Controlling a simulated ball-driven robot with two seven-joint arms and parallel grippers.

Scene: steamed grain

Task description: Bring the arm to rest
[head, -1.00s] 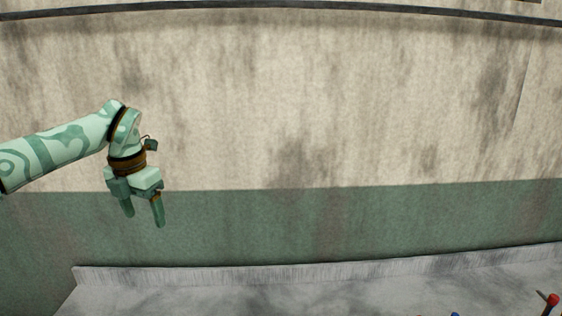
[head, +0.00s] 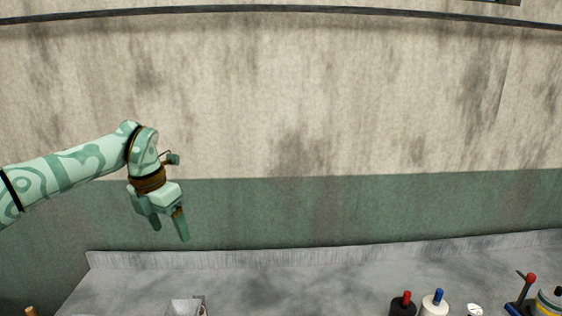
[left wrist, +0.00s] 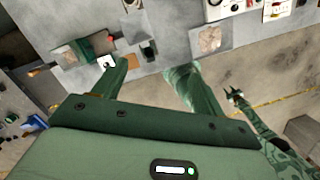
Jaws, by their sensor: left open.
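My left gripper (head: 169,232) hangs from the pale green patterned left arm in the head view. It points down, open and empty, in front of the green band of the wall and above the counter's back left. In the left wrist view its two green fingers (left wrist: 155,75) stand apart with nothing between them. A patterned green arm with a dark gripper (left wrist: 236,96) at its tip, my right one, shows small at the right of the left wrist view. Its jaws are too small to judge.
The grey counter (head: 300,280) runs along the wall. On it are a black bottle with a red top (head: 403,304), a white bottle with a blue top (head: 434,302) and a grey container (head: 187,307). The left wrist view shows a board with a brownish patch (left wrist: 210,40). The counter's middle is clear.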

